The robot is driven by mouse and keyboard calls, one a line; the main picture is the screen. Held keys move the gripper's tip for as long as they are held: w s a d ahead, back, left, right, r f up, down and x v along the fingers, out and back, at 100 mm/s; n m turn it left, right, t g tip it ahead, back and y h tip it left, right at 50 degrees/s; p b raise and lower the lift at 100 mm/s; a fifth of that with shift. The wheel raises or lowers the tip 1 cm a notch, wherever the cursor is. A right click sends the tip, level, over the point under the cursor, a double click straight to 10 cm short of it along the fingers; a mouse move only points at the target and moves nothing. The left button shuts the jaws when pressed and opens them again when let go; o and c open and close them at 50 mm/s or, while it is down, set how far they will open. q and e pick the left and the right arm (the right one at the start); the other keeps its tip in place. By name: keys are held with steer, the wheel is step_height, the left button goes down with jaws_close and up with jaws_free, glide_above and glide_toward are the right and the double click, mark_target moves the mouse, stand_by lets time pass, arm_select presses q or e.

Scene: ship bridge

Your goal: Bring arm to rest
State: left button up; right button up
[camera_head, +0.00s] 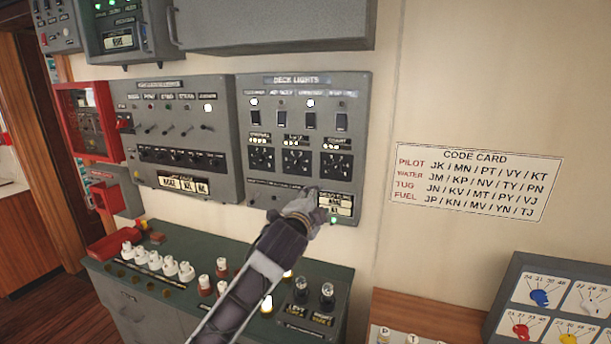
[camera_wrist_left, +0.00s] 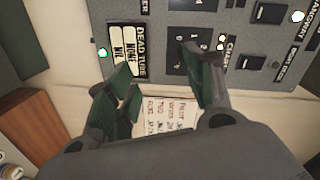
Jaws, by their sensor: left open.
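My left gripper (camera_head: 303,207) is in front of the lower right part of the grey deck lights panel (camera_head: 262,110) in the head view. In the left wrist view my left gripper (camera_wrist_left: 160,85) has its two green-padded fingers apart with nothing between them. It is close to the panel's "dead tube" label plate (camera_wrist_left: 127,50) and a black dial (camera_wrist_left: 190,45). Whether a fingertip touches the panel I cannot tell. My right gripper is not in view.
A green console (camera_head: 125,290) with white and red knobs stands below the panels. A code card (camera_head: 478,181) is on the wall to the right. A grey box with coloured knobs (camera_head: 565,270) stands at the lower right. The wall between panel and card is bare.

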arm_select(q)
steer(key=s+a+f+n+g+y, duration=0.25)
steer(key=s+a+f+n, duration=0.35)
steer(key=f, duration=0.6)
steer(key=s+a+f+n+g+y, duration=0.1)
steer(key=s+a+f+n+g, duration=0.2)
steer(key=s+a+f, duration=0.65)
steer(key=s+a+f+n+g+y, duration=0.1)
steer(key=s+a+f+n+g, duration=0.3)
steer(key=s+f, duration=0.55)
steer(key=s+a+f+n+g+y, duration=0.1)
steer(key=s+a+f+n+g, duration=0.2)
steer(key=s+a+f, duration=0.65)
steer(key=s+d+f+g+b, duration=0.1)
steer(key=s+d+f, duration=0.1)
steer(key=f, duration=1.4)
steer(key=s+d+f, duration=0.1)
steer(key=s+f, duration=0.2)
steer(key=f, duration=1.3)
steer(key=s+a+f, duration=0.1)
steer(key=s+f, duration=0.9)
steer(key=s, duration=0.1)
steer(key=s+a+f+g+b, duration=0.1)
steer(key=s+a+f, duration=0.1)
steer(key=s+f, duration=0.8)
steer(key=shift+s+a+f, duration=0.25)
steer(key=shift+s+a, duration=0.05)
steer(key=shift+s, duration=0.15)
